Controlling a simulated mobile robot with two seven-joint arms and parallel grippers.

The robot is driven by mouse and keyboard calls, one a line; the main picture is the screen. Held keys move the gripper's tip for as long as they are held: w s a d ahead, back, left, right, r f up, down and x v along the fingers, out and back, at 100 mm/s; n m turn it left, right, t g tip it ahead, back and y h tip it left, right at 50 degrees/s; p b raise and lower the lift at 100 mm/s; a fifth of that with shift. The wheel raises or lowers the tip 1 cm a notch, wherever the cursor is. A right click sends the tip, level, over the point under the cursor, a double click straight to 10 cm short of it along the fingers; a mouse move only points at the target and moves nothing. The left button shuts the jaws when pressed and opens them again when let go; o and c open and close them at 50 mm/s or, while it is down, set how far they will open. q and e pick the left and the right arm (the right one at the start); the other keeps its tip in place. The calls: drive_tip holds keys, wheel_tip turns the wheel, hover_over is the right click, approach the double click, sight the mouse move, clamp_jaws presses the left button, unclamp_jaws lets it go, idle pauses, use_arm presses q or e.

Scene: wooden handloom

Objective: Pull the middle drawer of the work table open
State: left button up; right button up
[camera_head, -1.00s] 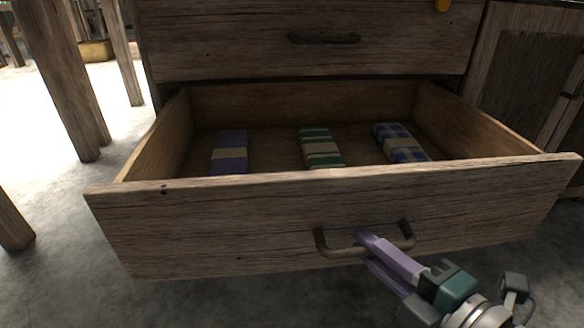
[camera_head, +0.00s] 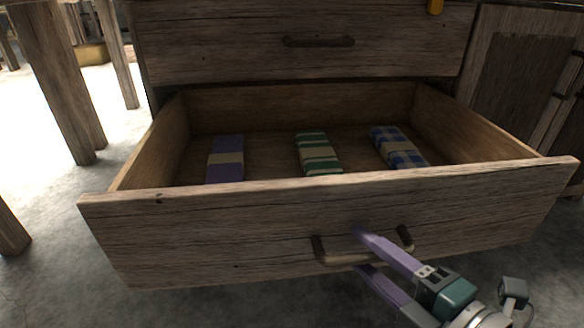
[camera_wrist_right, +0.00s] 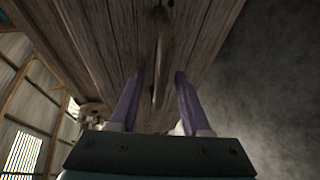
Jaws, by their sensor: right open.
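The drawer (camera_head: 230,230) of the wooden work table stands pulled far out, below a shut upper drawer (camera_head: 220,42). Its bar handle (camera_head: 338,257) is on the front face. My right gripper (camera_head: 362,250) is open, with one purple finger above the handle bar and one below it. In the right wrist view the fingers (camera_wrist_right: 158,95) stand apart on either side of the handle (camera_wrist_right: 162,60). Whether a finger touches the bar cannot be told. My left gripper is not in view.
Inside the drawer lie a purple folded cloth (camera_head: 228,146), a green striped one (camera_head: 316,142) and a blue checked one (camera_head: 388,136). A cabinet (camera_head: 520,75) stands at the right. Wooden legs (camera_head: 60,80) stand at the left on bare floor.

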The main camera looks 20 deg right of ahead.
drive_tip(key=p+v, duration=0.3)
drive_tip(key=v, duration=0.7)
drive_tip(key=shift+p, duration=0.35)
drive_tip(key=w+d+r+m+g+h+p, duration=0.25)
drive_tip(key=r+m+p, duration=0.25)
drive_tip(key=r+p, duration=1.05)
drive_tip(key=w+d+r+m+g+h+p, duration=0.1)
drive_tip(key=w+r+m+g+h+p, duration=0.3)
drive_tip(key=r+p, duration=1.2)
drive_tip(key=s+a+r+m+g+y+p, duration=0.2)
drive_tip(key=s+r+m+p, duration=0.15)
drive_tip(key=r+p, duration=0.7)
drive_tip(key=s+a+r+m+g+y+p, duration=0.1)
drive_tip(key=s+a+r+m+g+p, duration=0.2)
drive_tip(key=r+p, duration=0.75)
drive_tip(key=s+a+r+m+g+y+p, duration=0.15)
drive_tip(key=s+r+p, duration=0.5)
drive_tip(key=r, duration=0.65)
wheel_tip(320, 180, up, 35)
drive_tip(key=w+p, duration=0.1)
drive_tip(key=p, duration=3.5)
drive_tip(key=shift+a+t+p, duration=0.3)
drive_tip(key=shift+a+t, duration=0.05)
drive_tip(key=shift+t, duration=0.05)
